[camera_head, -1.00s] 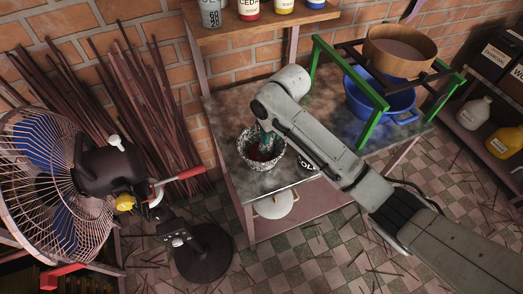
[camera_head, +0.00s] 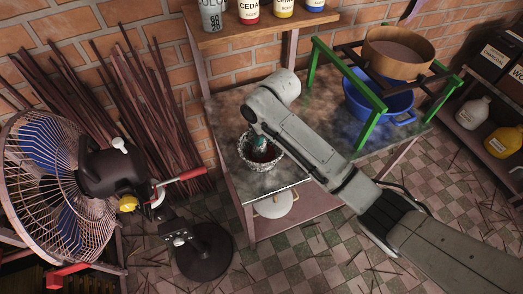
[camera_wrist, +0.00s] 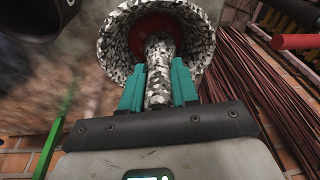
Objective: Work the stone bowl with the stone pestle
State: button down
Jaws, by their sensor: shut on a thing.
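The speckled black-and-white stone bowl (camera_head: 262,160) stands near the front left of the worktable, with dark reddish contents inside; it also shows in the wrist view (camera_wrist: 195,40). The speckled stone pestle (camera_wrist: 159,72) is between the teal fingers of my gripper (camera_wrist: 158,84), which are shut on it. The pestle's far end points into the bowl. In the head view my gripper (camera_head: 259,142) is over the bowl, and my arm hides much of the pestle. Whether the pestle touches the bowl's bottom cannot be told.
A green frame (camera_head: 372,104) with a wooden sieve (camera_head: 399,62) stands over a blue basin (camera_head: 372,110) at right. Jars stand on the shelf (camera_head: 235,35) above. A large fan (camera_head: 45,190) and brown sticks (camera_head: 130,110) are at left. A dark cylinder (camera_wrist: 38,15) is beside the bowl.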

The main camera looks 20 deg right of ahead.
jog(key=shift+s+a+f, duration=0.1)
jog(key=shift+s+a, duration=0.15)
jog(key=shift+s, duration=0.15)
jog(key=shift+s+p, duration=0.15)
jog(key=shift+p, duration=0.25)
jog(key=shift+s+d+r+p, duration=0.1)
jog(key=shift+s+d+p, duration=0.05)
jog(key=shift+d+p, duration=0.3)
jog(key=shift+s+d+r+p, duration=0.1)
jog(key=shift+d+p, duration=0.2)
jog(key=shift+d, duration=0.15)
jog(key=shift+r, duration=0.1)
jog(key=shift+w+a+r, duration=0.1)
jog(key=shift+w+r, duration=0.05)
jog(key=shift+r, duration=1.55)
jog(key=shift+w+a+r, duration=0.1)
jog(key=shift+w+r, duration=0.1)
jog(key=shift+r, duration=1.55)
jog(key=shift+w+a+r, duration=0.1)
jog(key=shift+w+r, duration=0.05)
jog(key=shift+r, duration=1.55)
